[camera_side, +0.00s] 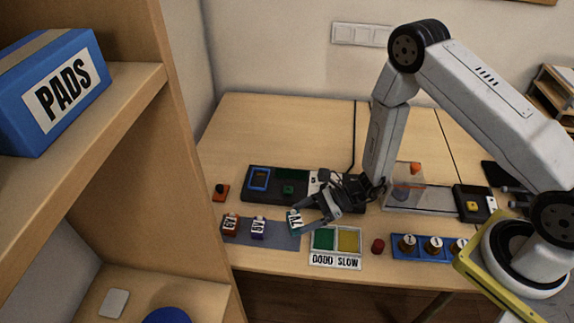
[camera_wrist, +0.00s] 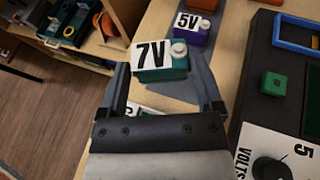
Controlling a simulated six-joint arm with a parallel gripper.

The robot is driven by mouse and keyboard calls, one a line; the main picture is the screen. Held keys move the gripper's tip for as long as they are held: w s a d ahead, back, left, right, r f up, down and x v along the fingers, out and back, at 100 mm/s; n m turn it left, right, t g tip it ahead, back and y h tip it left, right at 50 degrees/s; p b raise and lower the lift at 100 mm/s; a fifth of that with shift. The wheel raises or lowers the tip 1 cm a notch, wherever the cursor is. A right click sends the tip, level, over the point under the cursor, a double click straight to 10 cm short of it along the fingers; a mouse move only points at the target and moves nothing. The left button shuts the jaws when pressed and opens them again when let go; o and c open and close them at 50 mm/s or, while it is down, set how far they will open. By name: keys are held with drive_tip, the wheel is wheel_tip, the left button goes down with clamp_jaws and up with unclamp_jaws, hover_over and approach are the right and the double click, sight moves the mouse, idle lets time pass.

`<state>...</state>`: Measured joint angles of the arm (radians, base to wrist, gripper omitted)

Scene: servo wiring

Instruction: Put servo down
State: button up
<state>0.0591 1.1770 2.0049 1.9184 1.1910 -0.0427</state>
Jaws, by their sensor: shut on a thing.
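The teal servo with a white 7V label (camera_wrist: 162,72) is between the two fingers of my gripper (camera_wrist: 160,84), which is shut on it. In the side view the same servo (camera_side: 294,220) is at the tips of my gripper (camera_side: 303,223), over or at the right end of a grey-blue mat (camera_side: 272,240). I cannot tell whether its underside touches the mat. A purple servo marked 5V (camera_side: 258,229) stands to its left on the mat, and shows beyond it in the wrist view (camera_wrist: 190,37). A red servo (camera_side: 230,225) stands farther left.
A tray with green and yellow sections labelled GOOD and SLOW (camera_side: 336,261) lies just right of the servo. A black test board (camera_side: 290,174) lies behind. A red cylinder (camera_side: 377,246) and a blue rack (camera_side: 420,254) are farther right. A wooden shelf (camera_side: 190,150) rises at left.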

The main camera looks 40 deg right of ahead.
sight(298, 217)
drive_tip(key=shift+w+a+f, duration=0.25)
drive_tip(key=shift+w+f, duration=0.65)
drive_tip(key=shift+f, duration=0.2)
drive_tip(key=shift+w+f, duration=0.1)
drive_tip(key=shift+w+f, duration=0.1)
drive_tip(key=shift+f, duration=1.65)
drive_tip(key=shift+f, duration=0.1)
drive_tip(key=o, duration=1)
drive_tip(key=shift+o, duration=0.2)
drive_tip(key=shift+v, duration=5.95)
